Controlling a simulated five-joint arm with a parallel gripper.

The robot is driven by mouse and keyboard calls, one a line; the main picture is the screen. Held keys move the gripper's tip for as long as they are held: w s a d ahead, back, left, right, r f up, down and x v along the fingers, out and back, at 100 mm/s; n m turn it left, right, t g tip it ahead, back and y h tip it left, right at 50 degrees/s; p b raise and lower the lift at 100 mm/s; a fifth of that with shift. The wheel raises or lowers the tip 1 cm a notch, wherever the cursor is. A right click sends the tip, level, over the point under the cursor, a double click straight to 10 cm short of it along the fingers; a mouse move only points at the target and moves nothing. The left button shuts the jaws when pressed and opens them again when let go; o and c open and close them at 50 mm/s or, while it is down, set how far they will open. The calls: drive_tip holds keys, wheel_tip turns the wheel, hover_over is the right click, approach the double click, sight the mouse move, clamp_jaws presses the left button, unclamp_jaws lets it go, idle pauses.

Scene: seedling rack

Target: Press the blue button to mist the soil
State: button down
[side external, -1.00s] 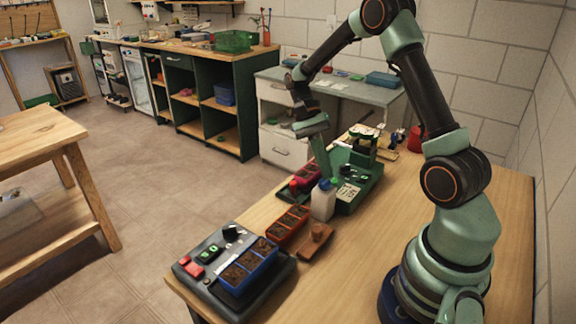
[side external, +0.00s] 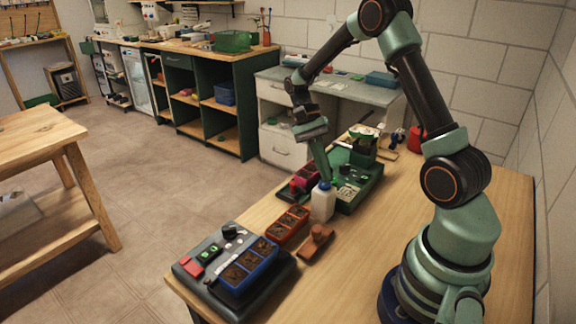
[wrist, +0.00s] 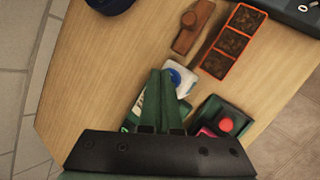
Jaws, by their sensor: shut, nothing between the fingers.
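My gripper (side external: 327,175) points down with its green fingers together and empty, beside a white bottle with a blue cap (side external: 323,203). In the wrist view the fingertips (wrist: 161,75) overlap the bottle (wrist: 181,72); whether they touch it I cannot tell. A green device (side external: 361,188) with a pale panel is just right of the fingers, partly hidden by them and the bottle. I cannot pick out a blue button; the round blue spot in the wrist view is the bottle's cap. A red knob (wrist: 226,125) on a dark green base is beside the fingers.
A red tray of soil cells (side external: 288,227) and a brown wooden-looking tool (side external: 317,242) lie nearer the camera. A blue soil tray (side external: 248,266) sits on a grey unit (side external: 222,238) at the table's near end. The wooden tabletop (side external: 370,255) is clear at right.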

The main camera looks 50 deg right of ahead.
drive_tip(key=shift+r, duration=0.5)
drive_tip(key=shift+r, duration=0.1)
drive_tip(key=shift+r, duration=2.95)
drive_tip(key=shift+f, duration=3.05)
drive_tip(key=shift+f, duration=0.1)
idle(0.4)
